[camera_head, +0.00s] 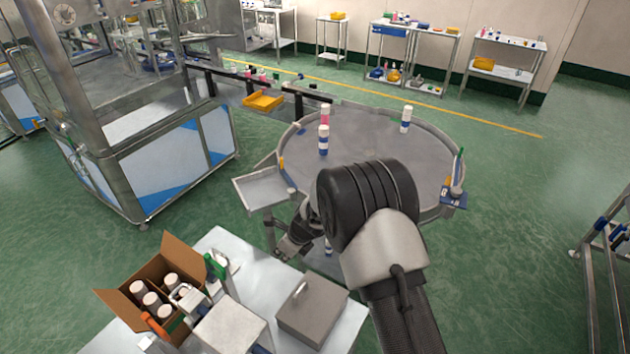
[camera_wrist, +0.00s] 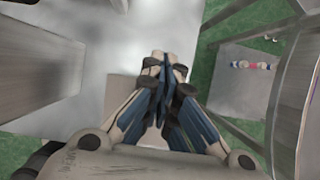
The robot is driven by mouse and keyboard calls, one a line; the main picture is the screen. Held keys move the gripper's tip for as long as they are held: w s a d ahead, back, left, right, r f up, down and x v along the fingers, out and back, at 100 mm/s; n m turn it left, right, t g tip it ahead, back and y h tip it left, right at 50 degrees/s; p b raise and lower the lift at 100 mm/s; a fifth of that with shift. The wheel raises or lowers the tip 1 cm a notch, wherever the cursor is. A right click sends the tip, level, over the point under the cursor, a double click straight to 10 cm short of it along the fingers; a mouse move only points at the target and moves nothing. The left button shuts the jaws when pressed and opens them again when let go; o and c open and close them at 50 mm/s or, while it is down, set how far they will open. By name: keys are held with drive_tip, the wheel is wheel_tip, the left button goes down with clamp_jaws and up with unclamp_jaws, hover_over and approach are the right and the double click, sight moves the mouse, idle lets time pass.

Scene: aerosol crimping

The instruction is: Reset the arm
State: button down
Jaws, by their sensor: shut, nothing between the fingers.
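My gripper (camera_head: 290,245) hangs at the end of my arm, between the work table (camera_head: 350,318) and the round table (camera_head: 395,140). In the wrist view its fingers (camera_wrist: 172,68) are shut, with nothing held between them. The tips are over the pale table surface near its edge. My dark arm links cover the front middle of the round table in the head view.
A metal box (camera_head: 311,308) and an open carton (camera_head: 150,285) of several white-capped cans stand on the work table. A pink-banded can (camera_head: 325,114), a blue-banded can (camera_head: 323,140) and a white can (camera_head: 405,119) stand on the round table. A side tray (camera_head: 262,187) adjoins it.

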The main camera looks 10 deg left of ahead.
drive_tip(key=s+d+r+n+t+b, duration=0.1)
drive_tip(key=s+d+r+n+b, duration=0.4)
drive_tip(key=d+r, duration=0.35)
drive_tip(key=s+d+r+n+b, duration=0.4)
drive_tip(key=d+r+n, duration=0.25)
drive_tip(key=r, duration=0.35)
drive_tip(key=s+d+f+n+h+b, duration=0.1)
drive_tip(key=s+d+n+b, duration=0.3)
drive_tip(key=s+d, duration=0.4)
drive_tip(key=s+d+f+n+t+h+b, duration=0.1)
drive_tip(key=s+d+n, duration=0.6)
drive_tip(key=s, duration=0.7)
drive_tip(key=d+f+h+b, duration=0.1)
drive_tip(key=d+h+b, duration=0.1)
drive_tip(key=b, duration=0.1)
drive_tip(key=shift+s+d+h+b, duration=0.2)
drive_tip(key=shift+s+h+b, duration=0.1)
drive_tip(key=shift+h, duration=0.1)
drive_tip(key=shift+a+f, duration=0.1)
